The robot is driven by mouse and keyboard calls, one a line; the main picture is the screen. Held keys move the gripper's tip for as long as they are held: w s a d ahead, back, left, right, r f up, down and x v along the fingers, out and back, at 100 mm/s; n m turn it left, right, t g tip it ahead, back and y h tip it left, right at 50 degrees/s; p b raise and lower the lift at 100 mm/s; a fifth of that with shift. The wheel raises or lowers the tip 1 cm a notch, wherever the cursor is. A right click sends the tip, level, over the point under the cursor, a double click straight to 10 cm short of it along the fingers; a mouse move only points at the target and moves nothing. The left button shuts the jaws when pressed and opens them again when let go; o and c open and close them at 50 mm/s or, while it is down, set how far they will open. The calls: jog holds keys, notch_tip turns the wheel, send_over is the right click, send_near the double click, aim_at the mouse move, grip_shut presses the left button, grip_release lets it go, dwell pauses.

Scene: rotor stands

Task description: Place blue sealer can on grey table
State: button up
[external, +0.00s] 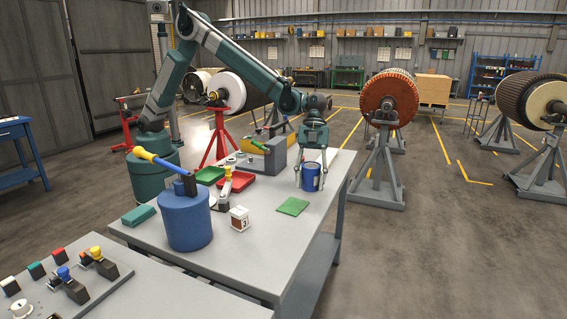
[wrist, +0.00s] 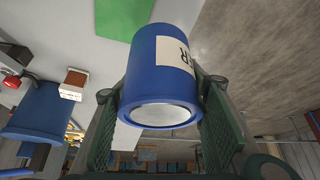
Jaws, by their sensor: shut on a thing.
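The blue sealer can (external: 311,177) is a small blue cylinder with a white label. My gripper (external: 311,183) is shut on it near the right edge of the grey table (external: 262,240). In the wrist view the can (wrist: 160,60) sits between both fingers (wrist: 160,110), with part of its label lettering showing. The can is upright in the external view. I cannot tell whether its base touches the table top or hangs just above it.
A green mat (external: 293,206) lies in front of the can. A large blue drum (external: 186,222), a small white box (external: 239,218), a red tray (external: 236,181) and a grey machine block (external: 262,155) stand to the left. The table's right edge is close to the can.

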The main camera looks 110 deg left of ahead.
jog(key=s+d+m+g, duration=0.2)
jog(key=s+d+m, duration=0.1)
jog(key=d, duration=1.4)
jog(key=s+d+m+g, duration=0.1)
jog(key=s+d+m, duration=0.1)
jog(key=s+d, duration=0.6)
jog(key=s+d+m+g+p, duration=0.1)
jog(key=s+d, duration=0.7)
jog(key=d, duration=1.1)
jog(key=s+d+m+g, duration=0.1)
jog(key=s+d+m, duration=0.3)
jog(key=s+d, duration=0.4)
jog(key=d+f, duration=0.1)
jog(key=d, duration=0.5)
jog(key=shift+y, duration=0.4)
jog(key=shift+s, duration=0.1)
jog(key=shift+f, duration=3.1)
jog(key=shift+f, duration=1.85)
jog(key=shift+f+b, duration=0.1)
jog(key=shift+b, duration=0.2)
